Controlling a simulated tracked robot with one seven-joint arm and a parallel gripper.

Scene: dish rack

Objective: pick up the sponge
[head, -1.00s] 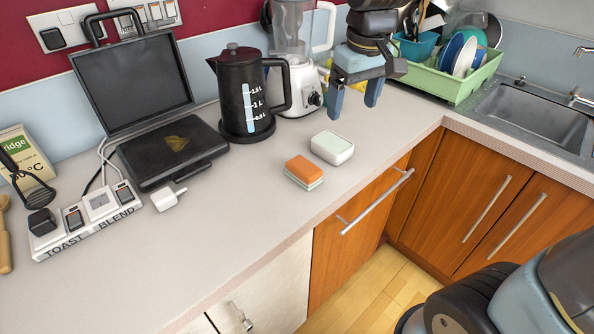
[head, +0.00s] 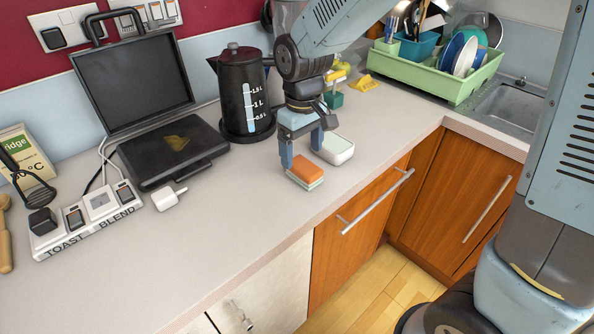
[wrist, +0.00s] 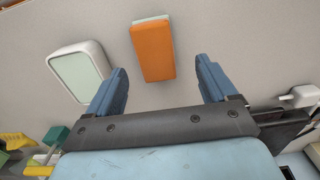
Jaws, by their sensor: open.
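The sponge (head: 304,171) is a small block with an orange top and a pale green-white base. It lies on the counter near the front edge. In the wrist view the sponge (wrist: 153,52) shows its orange face, between and beyond my fingertips. My gripper (head: 301,160) points down just behind and above the sponge, one finger at its left and one to its right. In the wrist view my gripper (wrist: 161,77) is open, with nothing between its fingers. I cannot tell its exact height above the counter.
A white rounded dish (head: 337,150) stands close to the sponge's right, near my right finger. A black kettle (head: 243,100) stands behind left, and a black open grill (head: 172,152) further left. A green dish rack (head: 440,77) is at the back right.

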